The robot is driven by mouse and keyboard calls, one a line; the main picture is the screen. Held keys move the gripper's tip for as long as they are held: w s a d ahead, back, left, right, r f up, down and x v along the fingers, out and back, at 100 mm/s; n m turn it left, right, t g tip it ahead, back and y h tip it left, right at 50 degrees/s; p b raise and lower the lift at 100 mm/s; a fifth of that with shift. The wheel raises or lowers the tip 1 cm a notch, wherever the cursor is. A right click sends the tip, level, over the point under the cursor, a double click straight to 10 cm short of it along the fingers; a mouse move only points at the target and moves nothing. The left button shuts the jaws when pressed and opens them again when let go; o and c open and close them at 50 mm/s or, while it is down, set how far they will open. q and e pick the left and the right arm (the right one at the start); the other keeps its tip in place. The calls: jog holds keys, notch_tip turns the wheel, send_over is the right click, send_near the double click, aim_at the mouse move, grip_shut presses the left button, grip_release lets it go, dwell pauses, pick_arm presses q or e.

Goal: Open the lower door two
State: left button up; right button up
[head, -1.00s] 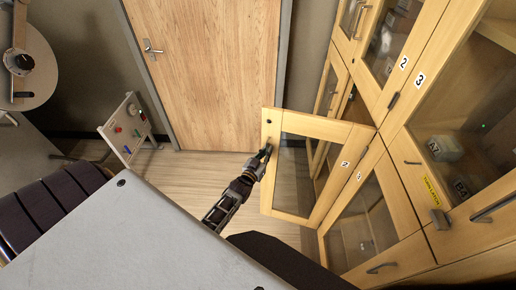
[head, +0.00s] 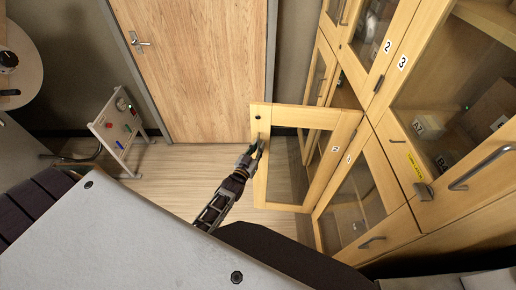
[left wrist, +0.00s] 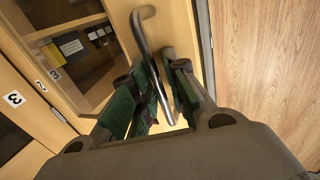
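The lower door two (head: 260,180), a wooden frame with a glass pane and a small 2 label, stands swung well out from the cabinet in the head view. My left gripper (head: 258,150) is at its free edge. In the left wrist view the door's metal bar handle (left wrist: 144,35) runs between the two green-padded fingers of my left gripper (left wrist: 162,85). The fingers are apart, one on each side of the bar, with a small gap showing on the right side. My right gripper is not in view.
The cabinet (head: 378,125) with more glass doors, marked 2 and 3, fills the right. A wooden room door (head: 195,70) is behind. A small board stand (head: 118,128) stands at left. Bare floor lies between.

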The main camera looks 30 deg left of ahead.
pick_arm(q)
jog(key=shift+o, duration=0.8)
jog(key=shift+s, duration=0.2)
jog(key=s, duration=1.1)
jog(key=shift+s, duration=0.3)
dwell(0.4)
